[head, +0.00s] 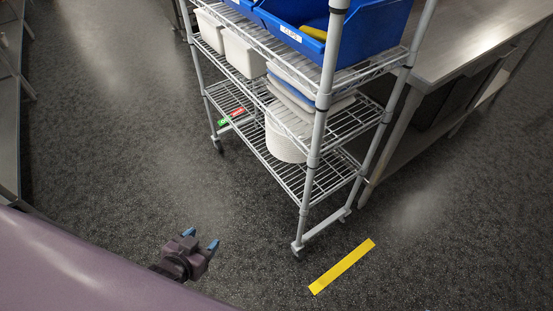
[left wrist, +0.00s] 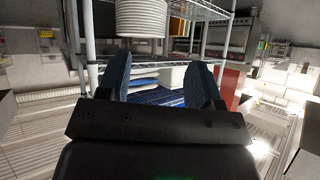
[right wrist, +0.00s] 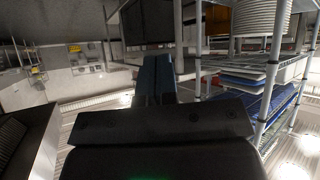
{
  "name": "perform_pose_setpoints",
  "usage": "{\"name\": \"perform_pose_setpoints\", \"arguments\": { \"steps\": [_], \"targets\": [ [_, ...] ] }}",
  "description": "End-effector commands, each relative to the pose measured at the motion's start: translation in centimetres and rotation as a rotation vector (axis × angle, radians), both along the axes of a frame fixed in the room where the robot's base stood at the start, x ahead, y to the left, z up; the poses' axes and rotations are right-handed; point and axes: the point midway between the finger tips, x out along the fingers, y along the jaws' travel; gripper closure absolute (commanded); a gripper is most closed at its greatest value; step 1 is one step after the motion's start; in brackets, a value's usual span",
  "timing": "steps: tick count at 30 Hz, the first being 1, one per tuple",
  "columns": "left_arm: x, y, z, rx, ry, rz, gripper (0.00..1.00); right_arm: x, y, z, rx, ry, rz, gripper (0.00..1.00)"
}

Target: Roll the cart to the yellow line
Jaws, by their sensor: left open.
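The cart (head: 318,130) is a grey wire-shelf trolley with posts and casters, upright in the middle of the head view. The yellow line (head: 343,266) is a short strip on the floor, just right of the cart's nearest caster (head: 297,250) and apart from it. My left gripper (head: 203,239) is open and empty, to the left of the cart and clear of it. In the left wrist view the cart (left wrist: 89,45) shows beyond the spread fingers. My right gripper (right wrist: 157,78) is shut with nothing visible in it; the cart (right wrist: 198,50) stands to its right. The head view does not show it.
The cart carries blue bins (head: 352,42), white tubs (head: 244,52), stacked trays and a white round stack (head: 284,142). A steel table (head: 462,40) stands close on the cart's right. Grey furniture (head: 10,110) lines the left edge. The floor left of the cart is clear.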

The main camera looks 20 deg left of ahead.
Motion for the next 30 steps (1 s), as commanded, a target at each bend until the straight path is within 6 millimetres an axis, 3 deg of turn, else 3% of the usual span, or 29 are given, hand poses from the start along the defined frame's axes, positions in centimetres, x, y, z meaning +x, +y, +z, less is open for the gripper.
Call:
{"name": "perform_pose_setpoints", "arguments": {
  "steps": [5,12,18,24,30],
  "targets": [
    [3.7,-1.1,0.0,0.108,-0.095,-0.123,0.4,-0.5,-0.2,-0.7,-0.006,0.014,0.004,1.0],
    [12.7,-4.6,1.2,0.444,-0.383,-0.451,0.4,-0.2,-0.1,-1.0,-0.009,0.014,0.01,1.0],
    [19.2,-7.6,3.1,0.761,-0.654,-0.715,0.4,0.5,0.1,-1.3,-0.006,0.009,0.014,1.0],
    [23.7,-9.6,4.6,1.03,-0.881,-0.918,0.4,0.4,0.3,-1.7,0.0,0.015,0.01,1.0],
    [25.6,-10.4,5.4,1.169,-0.997,-1.016,0.4,0.6,0.5,-1.5,0.005,0.009,0.007,1.0]
  ]
}}
